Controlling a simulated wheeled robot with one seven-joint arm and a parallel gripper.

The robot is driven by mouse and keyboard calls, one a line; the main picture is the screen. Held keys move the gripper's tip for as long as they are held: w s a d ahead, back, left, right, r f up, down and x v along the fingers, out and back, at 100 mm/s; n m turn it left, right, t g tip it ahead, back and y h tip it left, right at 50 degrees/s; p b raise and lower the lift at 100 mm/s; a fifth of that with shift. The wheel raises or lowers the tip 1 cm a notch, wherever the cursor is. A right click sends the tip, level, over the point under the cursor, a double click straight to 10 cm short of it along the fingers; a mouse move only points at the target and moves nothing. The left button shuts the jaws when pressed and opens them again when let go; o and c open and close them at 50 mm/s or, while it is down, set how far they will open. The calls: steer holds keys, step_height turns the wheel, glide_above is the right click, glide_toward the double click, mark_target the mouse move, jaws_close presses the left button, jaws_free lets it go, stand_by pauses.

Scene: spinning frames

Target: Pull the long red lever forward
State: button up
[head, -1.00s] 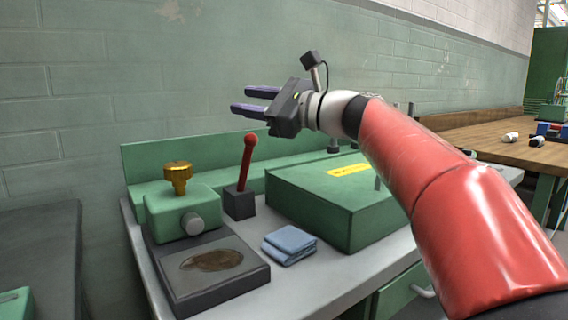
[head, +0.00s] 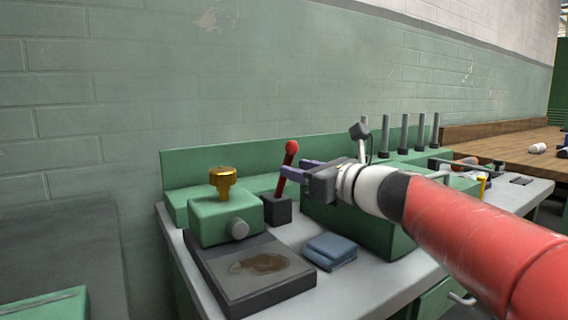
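The long red lever (head: 288,161) stands on a small dark block (head: 276,210) on the grey bench top. It leans a little to the right, with a round knob at its top. My gripper (head: 280,167) is at the lever from the right, its purple fingers pointing left. One finger shows near the lever's upper shaft, and another lies close to it. The fingers look apart, but I cannot tell whether they touch the lever or lie around it.
Left of the lever is a green block (head: 226,216) with a brass knob (head: 223,180). In front are a stained dark plate (head: 255,283) and a folded blue cloth (head: 331,250). A green box (head: 375,230) sits under my gripper. Several grey posts (head: 385,135) stand behind.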

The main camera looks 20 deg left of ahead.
steer(key=x, duration=0.6)
steer(key=shift+p, duration=0.4)
steer(key=shift+c, duration=0.5)
jaws_close()
